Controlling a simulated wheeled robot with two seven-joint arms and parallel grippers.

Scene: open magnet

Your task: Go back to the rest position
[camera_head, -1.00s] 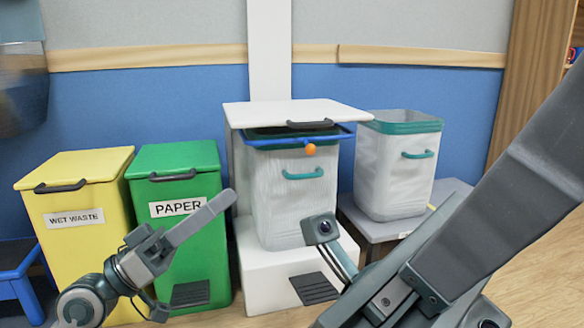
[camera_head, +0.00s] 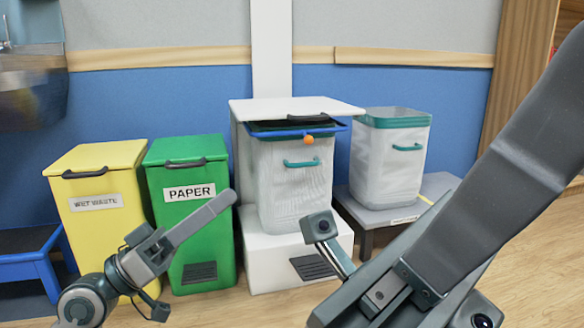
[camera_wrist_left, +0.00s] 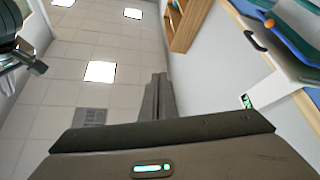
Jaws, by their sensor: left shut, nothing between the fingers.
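My left gripper (camera_head: 218,204) is in the lower left of the head view, its fingers shut and empty. It points up and to the right, in front of the green PAPER bin (camera_head: 190,222) in the picture. In the left wrist view its fingers (camera_wrist_left: 156,97) are together against the ceiling and wall. My right arm (camera_head: 500,165) crosses the right side of the head view, large and close. Whether its gripper is open or shut does not show.
A yellow WET WASTE bin (camera_head: 98,205) stands left of the green one. Another white bin (camera_head: 389,160) stands on a grey bench (camera_head: 440,185). A blue stool (camera_head: 30,268) is at left.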

